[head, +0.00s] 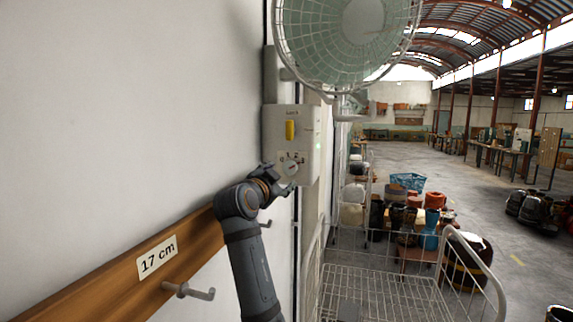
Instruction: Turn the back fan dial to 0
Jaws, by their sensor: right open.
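A white control box (312,145) is mounted on the wall, labelled "back" as far as I can read. Its round dial (291,168) sits on the lower part of the front face, with small marks around it, and a yellow switch (290,130) sits above. The dial's setting is too small to read. My right gripper (288,185) is open at the dial's lower edge; I cannot tell whether it touches. A caged fan (345,40) is fixed above the box. My left gripper is not in view.
A wooden rail (110,275) with metal hooks (190,291) and a "17 cm" label runs along the wall below. A white wire cart (380,290) stands at the lower right. Drums and a blue basket (407,181) are behind it.

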